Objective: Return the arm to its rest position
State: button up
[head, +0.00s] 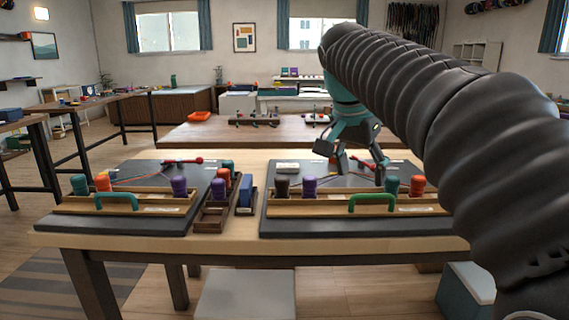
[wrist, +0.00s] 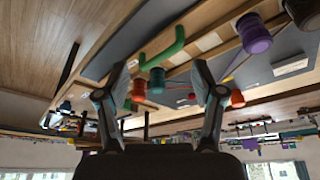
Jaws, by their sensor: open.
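My arm comes in from the right in the head view, and my gripper (head: 358,170) hangs above the right braiding board (head: 290,226). Its fingers are spread with nothing between them. In the wrist view my gripper (wrist: 160,90) also shows open, with the board upside down beyond it. The right board carries a green handle (head: 372,200), a dark spool (head: 282,187), a purple spool (head: 309,187), a teal spool (head: 391,185) and an orange spool (head: 417,186). Whether a fingertip touches the board cannot be told.
A left board (head: 110,225) with a teal handle (head: 117,198) and spools lies on the same table (head: 250,248). A wooden tray (head: 213,217) and a blue block (head: 246,195) stand between the boards. A second table (head: 190,133) stands behind.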

jog(key=s+d+f+n+t+y, duration=0.1)
jog(key=s+f+n, duration=0.7)
jog(key=s+f, duration=1.4)
jog(key=shift+s+d+f+t+y, duration=0.15)
jog(key=shift+d+f+t+y, duration=0.15)
jog(key=shift+t+y, duration=0.55)
